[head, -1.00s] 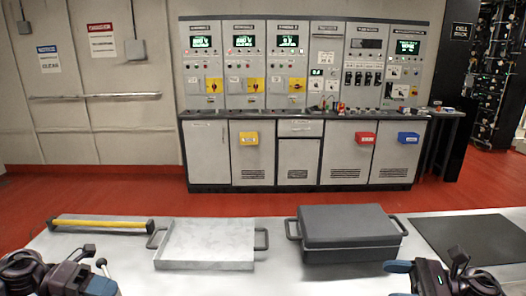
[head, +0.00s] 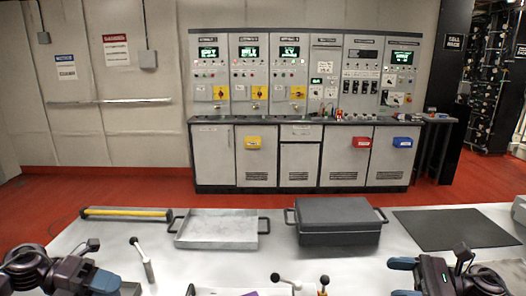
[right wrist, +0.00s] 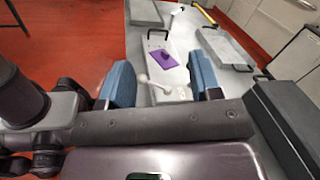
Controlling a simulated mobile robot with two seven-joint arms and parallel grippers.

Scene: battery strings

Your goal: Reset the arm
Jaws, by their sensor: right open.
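My right gripper (head: 402,279) is at the lower right of the head view, over the near part of the white table. In the right wrist view my right gripper (right wrist: 163,83) has its two blue fingers spread wide apart, with nothing held between them. Beyond and below them lie a purple flat piece (right wrist: 162,58) and a pale lever (right wrist: 155,85). My left gripper (head: 104,282) is at the lower left of the head view, cut by the frame; its opening is unclear.
The table (head: 200,268) holds a yellow-barred tool (head: 125,213), a metal tray (head: 217,232), a dark case (head: 338,222) and a black mat (head: 455,229). Levers (head: 142,262) stand near the front edge. Control cabinets (head: 300,80) stand behind, across red floor.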

